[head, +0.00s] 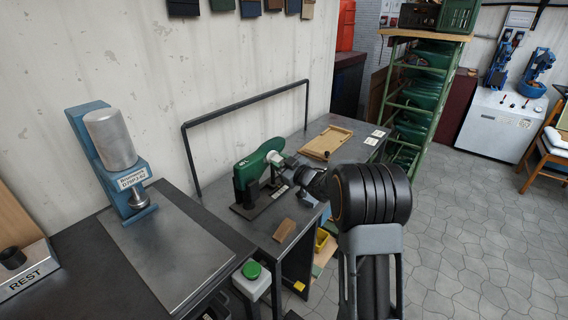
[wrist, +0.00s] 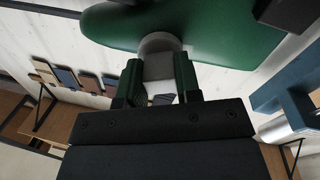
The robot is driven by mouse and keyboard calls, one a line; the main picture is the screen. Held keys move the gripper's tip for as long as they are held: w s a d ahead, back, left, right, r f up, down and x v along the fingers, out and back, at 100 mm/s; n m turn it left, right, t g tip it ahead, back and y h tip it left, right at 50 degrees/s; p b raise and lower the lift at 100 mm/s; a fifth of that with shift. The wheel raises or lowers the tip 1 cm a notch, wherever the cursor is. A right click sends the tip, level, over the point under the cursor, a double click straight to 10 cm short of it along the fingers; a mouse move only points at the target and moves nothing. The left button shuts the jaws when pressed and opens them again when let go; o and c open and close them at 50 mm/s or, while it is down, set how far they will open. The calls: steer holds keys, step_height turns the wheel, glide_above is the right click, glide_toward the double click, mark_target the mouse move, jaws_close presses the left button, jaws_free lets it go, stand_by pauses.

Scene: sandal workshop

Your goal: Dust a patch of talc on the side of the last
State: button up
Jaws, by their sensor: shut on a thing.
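The green last (head: 258,160) is mounted on a dark stand on the bench, and it fills the top of the wrist view (wrist: 215,35). My gripper (head: 284,168) is at the right end of the last. In the wrist view its two fingers (wrist: 158,78) are shut on a pale, rounded talc pad (wrist: 160,62). The pad also shows in the head view (head: 275,158). Its far end overlaps the last's edge and looks to be against it; I cannot tell exact contact. The surface behind the pad is hidden, and no talc patch shows.
A dark rail (head: 245,103) stands behind the last. A tan tray (head: 327,142) lies farther along the bench, and a brown block (head: 284,230) lies in front of the stand. A blue press (head: 115,150) stands on the left bench. A green rack (head: 412,100) is beyond.

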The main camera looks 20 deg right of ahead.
steer(key=shift+s+a+b, duration=0.25)
steer(key=shift+s+a, duration=0.1)
steer(key=shift+a, duration=0.3)
steer(key=shift+s+a+b, duration=0.25)
steer(key=shift+s+a, duration=0.1)
steer(key=shift+a, duration=0.35)
steer(key=shift+s+a+b, duration=0.25)
steer(key=shift+s+a, duration=0.1)
steer(key=shift+a, duration=0.3)
steer(key=shift+d, duration=0.1)
steer(key=shift+s+d, duration=0.25)
steer(key=shift+s, duration=0.15)
steer(key=shift+v, duration=2.55)
steer(key=shift+v, duration=1.45)
steer(key=shift+f, duration=0.1)
